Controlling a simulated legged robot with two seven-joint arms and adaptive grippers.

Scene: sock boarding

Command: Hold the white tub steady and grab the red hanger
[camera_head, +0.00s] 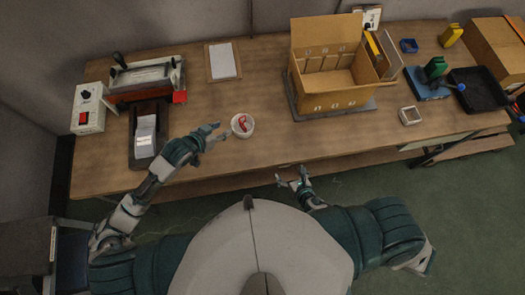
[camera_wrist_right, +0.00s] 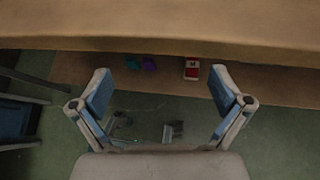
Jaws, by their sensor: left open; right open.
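The white tub (camera_head: 251,131) is a small round container on the table, in the middle of the head view. Red hanger (camera_head: 242,123) shows inside it as a small red shape; its details are too small to tell. My left gripper (camera_head: 221,134) is open just left of the tub, its fingers pointing toward it; I cannot tell if they touch it. My right gripper (camera_head: 291,176) is open and empty in front of the table's near edge, below and right of the tub. In the right wrist view the right gripper (camera_wrist_right: 160,82) has its fingers wide apart with nothing between them.
A cardboard box (camera_head: 330,101) stands right of the tub. A dark tray with a white stack (camera_head: 146,135) and a press machine (camera_head: 145,77) are at the left. The table's near edge (camera_wrist_right: 160,45) crosses the wrist view, with small items on a shelf below.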

